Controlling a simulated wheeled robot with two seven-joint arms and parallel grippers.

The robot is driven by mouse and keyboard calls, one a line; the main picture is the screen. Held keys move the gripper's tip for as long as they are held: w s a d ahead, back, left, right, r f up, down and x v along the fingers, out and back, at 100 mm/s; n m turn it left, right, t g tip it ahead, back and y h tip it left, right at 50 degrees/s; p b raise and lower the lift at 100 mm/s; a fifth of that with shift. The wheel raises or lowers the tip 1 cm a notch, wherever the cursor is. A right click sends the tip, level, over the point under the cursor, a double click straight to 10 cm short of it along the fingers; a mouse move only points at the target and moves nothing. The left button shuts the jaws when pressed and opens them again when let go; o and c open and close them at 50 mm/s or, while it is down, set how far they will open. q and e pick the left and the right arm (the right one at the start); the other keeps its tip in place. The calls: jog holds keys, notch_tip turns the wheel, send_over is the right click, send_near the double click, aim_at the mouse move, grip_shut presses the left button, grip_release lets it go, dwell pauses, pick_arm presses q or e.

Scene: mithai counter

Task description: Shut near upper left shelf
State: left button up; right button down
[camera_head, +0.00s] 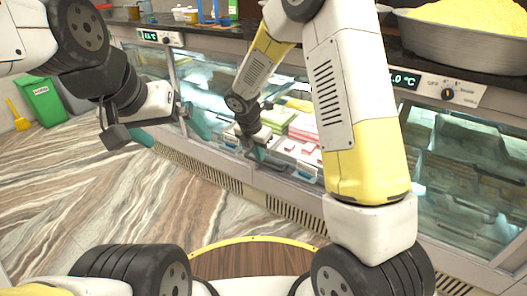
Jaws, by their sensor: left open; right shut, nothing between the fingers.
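The glass-fronted sweets counter (213,152) runs from the upper left to the lower right. A shelf (286,163) bearing green, pink and white sweets shows in its middle section, partly hidden by my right arm. I cannot tell how far the shelf stands out. My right gripper (259,153) is shut and empty at the left front of this shelf; I cannot tell whether it touches it. My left gripper (171,130) is open and empty, in front of the counter's left section, with its teal fingertips wide apart.
A large metal pan of yellow sweets (468,40) stands on the countertop at the right. Temperature panels (160,38) sit along the counter's upper edge. A green bin (42,101) and a yellow scoop-like tool (19,119) stand at the far left. The striped floor at left is clear.

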aim_at(270, 166)
jog(key=w+d+f, duration=0.1)
jog(key=f, duration=0.2)
jog(key=w+d+f, duration=0.1)
jog(key=w+f, duration=0.1)
jog(key=f, duration=0.1)
jog(key=w+d+f, duration=0.2)
jog(key=f, duration=0.2)
jog(key=shift+w, duration=0.25)
jog(key=shift+d, duration=0.1)
